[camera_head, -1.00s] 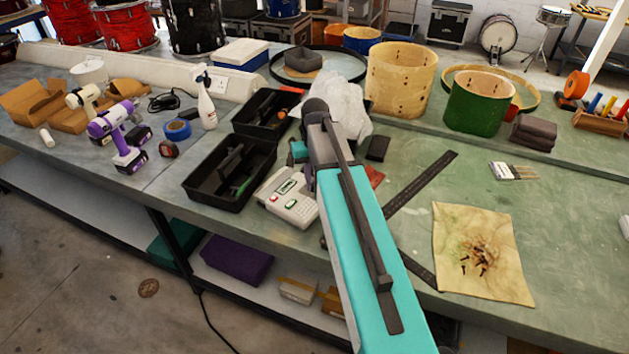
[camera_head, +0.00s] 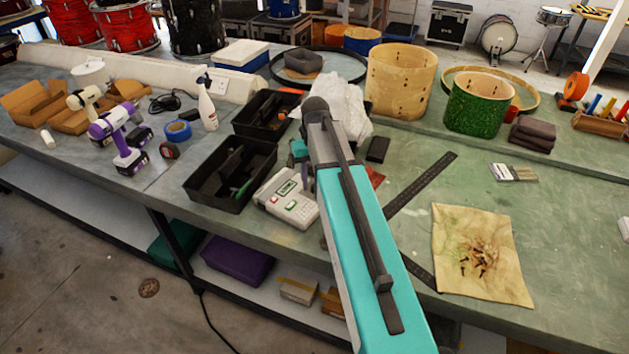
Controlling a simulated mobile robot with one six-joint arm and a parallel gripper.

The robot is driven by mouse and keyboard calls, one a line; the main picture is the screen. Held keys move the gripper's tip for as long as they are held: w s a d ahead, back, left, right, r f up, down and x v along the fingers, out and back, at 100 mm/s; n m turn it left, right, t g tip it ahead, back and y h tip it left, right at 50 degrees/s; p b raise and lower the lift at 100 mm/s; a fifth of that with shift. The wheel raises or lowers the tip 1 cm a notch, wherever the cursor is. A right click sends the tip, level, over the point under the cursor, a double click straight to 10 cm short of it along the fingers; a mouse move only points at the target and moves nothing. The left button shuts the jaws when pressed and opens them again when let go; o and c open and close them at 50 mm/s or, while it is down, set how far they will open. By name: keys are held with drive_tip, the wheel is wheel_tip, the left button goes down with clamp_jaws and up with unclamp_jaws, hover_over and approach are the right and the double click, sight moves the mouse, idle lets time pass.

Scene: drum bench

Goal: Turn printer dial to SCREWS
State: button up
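The label printer (camera_head: 287,199) is a pale box with a small screen and red and green buttons. It sits on the bench near the front edge, just left of my turquoise arm. Its dial is too small to make out, and the printer's right side is partly hidden by the arm. My gripper is at most a small dark and teal part (camera_head: 299,150) behind the arm, close above the back of the printer. Its fingers are hidden, so I cannot see whether it touches the printer.
A black tote tray (camera_head: 231,175) stands directly left of the printer, with another black tray (camera_head: 266,113) behind it. A dark ruler (camera_head: 424,180) and a stained cloth with screws (camera_head: 480,225) lie to the right.

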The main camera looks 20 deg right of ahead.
wheel_tip(320, 180, up, 13)
drive_tip(key=p, duration=0.8)
drive_tip(key=shift+f, duration=0.15)
idle(0.6)
